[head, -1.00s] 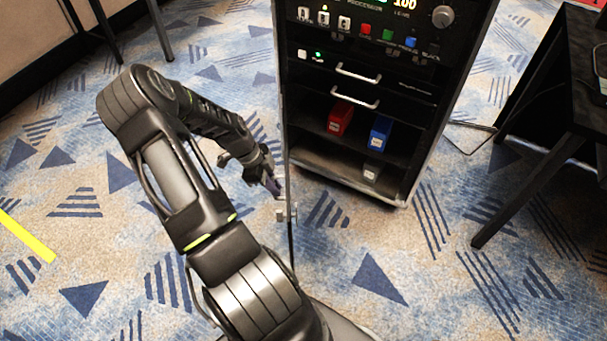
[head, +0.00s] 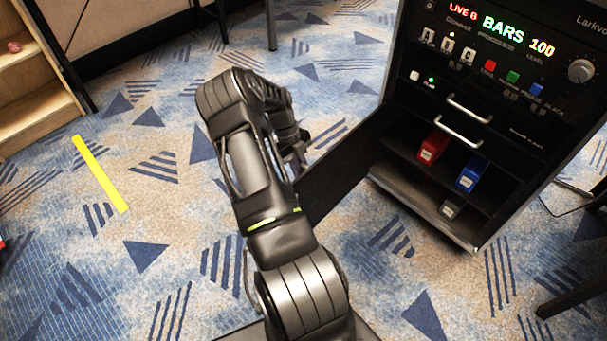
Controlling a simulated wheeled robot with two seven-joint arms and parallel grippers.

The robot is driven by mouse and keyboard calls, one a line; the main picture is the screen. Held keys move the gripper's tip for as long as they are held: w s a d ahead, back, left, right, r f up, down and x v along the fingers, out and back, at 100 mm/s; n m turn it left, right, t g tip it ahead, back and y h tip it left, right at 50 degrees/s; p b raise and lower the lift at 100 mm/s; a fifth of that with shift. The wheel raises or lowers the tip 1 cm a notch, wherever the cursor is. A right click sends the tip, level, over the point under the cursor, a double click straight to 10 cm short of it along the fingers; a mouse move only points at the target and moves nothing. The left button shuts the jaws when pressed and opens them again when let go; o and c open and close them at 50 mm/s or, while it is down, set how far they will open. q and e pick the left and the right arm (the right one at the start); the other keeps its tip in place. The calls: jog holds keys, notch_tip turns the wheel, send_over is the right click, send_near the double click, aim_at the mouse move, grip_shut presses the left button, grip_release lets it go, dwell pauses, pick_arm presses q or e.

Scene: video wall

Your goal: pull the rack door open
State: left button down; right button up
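The rack (head: 478,254) stands at the right, its front shelves and controls exposed. Its dark door (head: 350,165) stands swung out from the rack's left side, reaching toward the lower left. Its near end passes behind my arm, and its handle is hidden. My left gripper (head: 298,155) is at the door's left side, near its outer end. My own arm covers part of the gripper, so I cannot tell its fingers' state or whether they touch the door. My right gripper is not in view.
Inside the rack are a red box (head: 432,148), a blue box (head: 471,174) and a small grey box (head: 450,209). A wooden shelf (head: 40,117) stands at the left. A yellow floor strip (head: 100,174) lies on open carpet. Dark table legs are at the lower right.

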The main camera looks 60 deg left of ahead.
pick_arm(q)
jog(key=c, duration=1.5)
grip_release()
jog(key=shift+r, duration=0.1)
jog(key=p+v, duration=0.1)
jog(key=v, duration=0.6)
jog(key=shift+r, duration=0.25)
jog(key=shift+s+a, duration=0.1)
